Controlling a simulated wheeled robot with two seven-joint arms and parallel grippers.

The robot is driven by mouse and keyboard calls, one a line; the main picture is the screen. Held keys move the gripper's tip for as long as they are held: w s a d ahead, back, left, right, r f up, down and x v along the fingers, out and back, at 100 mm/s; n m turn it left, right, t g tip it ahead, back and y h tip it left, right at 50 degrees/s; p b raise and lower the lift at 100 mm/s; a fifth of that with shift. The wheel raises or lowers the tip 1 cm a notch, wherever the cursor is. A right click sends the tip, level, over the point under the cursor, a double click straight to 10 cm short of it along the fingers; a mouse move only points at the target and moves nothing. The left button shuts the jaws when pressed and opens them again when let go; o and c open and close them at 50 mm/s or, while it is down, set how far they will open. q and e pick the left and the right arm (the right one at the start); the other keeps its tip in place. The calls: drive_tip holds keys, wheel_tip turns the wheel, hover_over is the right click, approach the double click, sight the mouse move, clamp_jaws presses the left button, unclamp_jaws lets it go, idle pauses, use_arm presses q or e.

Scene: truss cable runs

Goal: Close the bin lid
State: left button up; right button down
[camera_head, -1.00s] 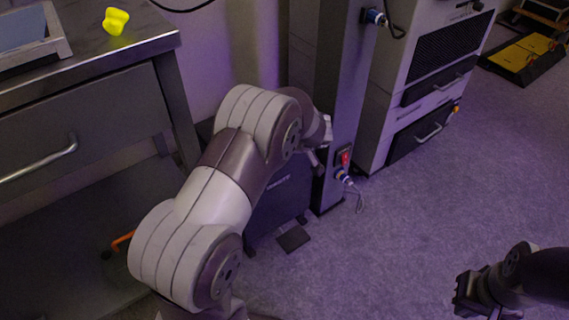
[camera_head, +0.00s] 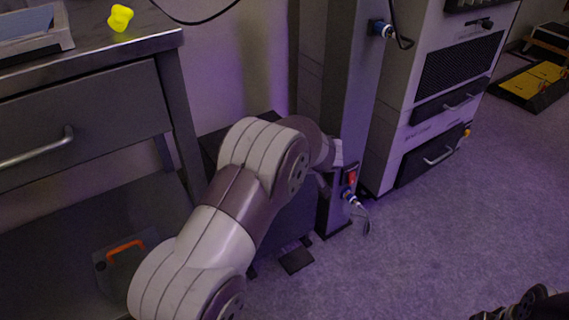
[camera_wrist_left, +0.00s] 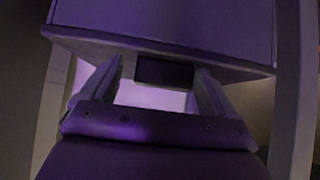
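The dark bin (camera_head: 293,215) stands on the floor between the metal table and the grey post, with a black pedal (camera_head: 296,258) at its foot. My left arm crosses in front and hides most of it. Part of its dark top (camera_head: 212,145) shows left of my arm; I cannot tell how far the lid is open. My left gripper (camera_wrist_left: 160,88) has its fingers apart below a broad purple-lit panel with a dark block at its edge; I cannot tell whether it touches them. My right gripper (camera_head: 488,315) is cut off at the lower right, its fingers unclear.
The metal table (camera_head: 110,60) at left carries a yellow object (camera_head: 120,17) and a tray (camera_head: 66,30). The grey post (camera_head: 350,100) with a red switch (camera_head: 351,176) and cable stands right of the bin, beside a cabinet (camera_head: 425,110).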

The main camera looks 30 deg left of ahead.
use_arm(q)
drive_tip(key=shift+s+f+g, duration=0.3)
drive_tip(key=shift+s+f, duration=0.2)
drive_tip(key=shift+f, duration=0.15)
drive_tip(key=p+v, duration=0.5)
drive_tip(key=v, duration=0.8)
drive_tip(key=shift+w+r, duration=0.3)
drive_tip(key=shift+r, duration=0.15)
drive_tip(key=shift+a, duration=0.15)
